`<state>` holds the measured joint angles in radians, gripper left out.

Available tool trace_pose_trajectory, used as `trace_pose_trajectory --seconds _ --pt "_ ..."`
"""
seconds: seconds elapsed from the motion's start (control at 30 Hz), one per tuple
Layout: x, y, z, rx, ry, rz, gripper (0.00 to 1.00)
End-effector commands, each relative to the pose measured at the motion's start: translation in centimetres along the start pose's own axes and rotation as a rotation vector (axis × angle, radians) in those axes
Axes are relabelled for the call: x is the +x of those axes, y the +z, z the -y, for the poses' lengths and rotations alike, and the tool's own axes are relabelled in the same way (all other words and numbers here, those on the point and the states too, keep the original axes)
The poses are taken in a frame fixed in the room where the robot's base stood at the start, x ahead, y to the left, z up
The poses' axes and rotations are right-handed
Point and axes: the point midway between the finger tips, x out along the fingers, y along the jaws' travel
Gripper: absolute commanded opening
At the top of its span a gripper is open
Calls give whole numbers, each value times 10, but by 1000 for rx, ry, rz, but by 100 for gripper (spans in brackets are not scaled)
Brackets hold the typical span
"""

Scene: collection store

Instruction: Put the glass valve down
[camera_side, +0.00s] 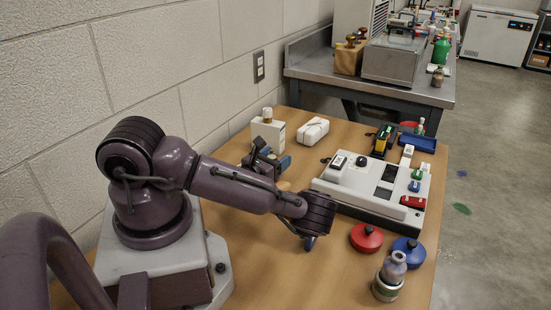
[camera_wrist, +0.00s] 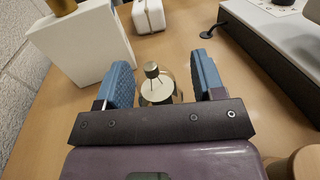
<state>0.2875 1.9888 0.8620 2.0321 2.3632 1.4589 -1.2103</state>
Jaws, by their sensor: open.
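The glass valve (camera_wrist: 157,86) shows in the wrist view as a clear glass body with a pale round disc and a small dark knob on top. It stands between the two blue fingers of my gripper (camera_wrist: 162,74), with a visible gap on each side. The fingers are open, and the valve looks upright over the wooden table (camera_wrist: 185,40). Its lower part is hidden behind the gripper's dark crossbar. In the side view my gripper (camera_side: 270,161) is low over the table near the wall, and I cannot make out the valve there.
A white box with a wooden top (camera_side: 268,133) stands close to the gripper's left in the wrist view. A white wrapped block (camera_side: 313,131) lies beyond. A pale control console (camera_side: 345,183) is on the right. Red (camera_side: 366,238) and blue (camera_side: 409,250) lids and a bottle (camera_side: 388,276) stand near the front.

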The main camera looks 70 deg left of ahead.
Motion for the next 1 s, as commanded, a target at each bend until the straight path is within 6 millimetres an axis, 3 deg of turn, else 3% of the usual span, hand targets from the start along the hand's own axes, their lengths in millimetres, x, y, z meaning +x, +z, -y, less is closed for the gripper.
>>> trace_pose_trajectory --seconds 0.07,0.43,0.67,0.77,1.0 --pt "-1 4 0 2 0 0 62" --pt "-61 2 0 1 2 -3 62" --pt "-72 11 3 -16 31 42 62" --pt "-67 31 8 -58 113 140 62" --pt "-71 104 11 -246 535 449 62"
